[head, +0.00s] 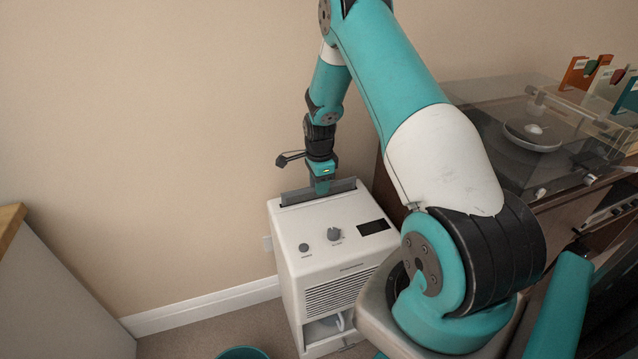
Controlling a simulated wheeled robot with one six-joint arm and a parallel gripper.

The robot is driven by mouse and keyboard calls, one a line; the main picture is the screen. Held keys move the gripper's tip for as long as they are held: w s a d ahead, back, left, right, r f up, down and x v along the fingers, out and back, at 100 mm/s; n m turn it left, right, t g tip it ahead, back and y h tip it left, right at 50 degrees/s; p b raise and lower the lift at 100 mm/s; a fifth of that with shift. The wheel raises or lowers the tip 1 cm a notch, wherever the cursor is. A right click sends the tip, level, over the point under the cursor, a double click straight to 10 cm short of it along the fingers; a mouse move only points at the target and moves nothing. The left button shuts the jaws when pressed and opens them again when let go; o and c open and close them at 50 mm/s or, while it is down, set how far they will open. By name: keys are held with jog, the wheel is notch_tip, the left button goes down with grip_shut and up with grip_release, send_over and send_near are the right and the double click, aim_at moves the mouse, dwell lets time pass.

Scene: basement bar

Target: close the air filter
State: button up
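A white box-shaped appliance (345,250) stands on the floor against the wall, with two knobs, a dark display and front vent slats. A long grey flap or filter piece (292,197) stands up along the back of its top. My gripper (320,188) points down at the middle of this grey piece and covers part of it. The fingertips are small and partly hidden, so I cannot tell whether they are open, shut, touching or gripping it.
A cabinet with a turntable (532,136) under a clear cover stands close on the right. A pale cabinet with a wooden top (12,225) is at the far left. Carpet shows between it and the appliance. A teal rim (243,353) shows at the bottom edge.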

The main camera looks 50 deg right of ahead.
notch_tip(320, 180, up, 17)
jog(key=p, duration=0.1)
jog(key=shift+r+p, duration=0.2)
jog(key=shift+p, duration=0.15)
dwell(0.3)
jog(key=shift+a, duration=0.1)
jog(key=shift+c, duration=1)
jog(key=shift+w+a+r+p, duration=0.3)
jog(key=shift+a+r, duration=0.35)
jog(key=c, duration=0.4)
jog(key=shift+a, duration=0.3)
grip_shut()
notch_tip(320, 180, down, 14)
jog(key=shift+d+b, duration=0.1)
jog(key=shift+b, duration=0.55)
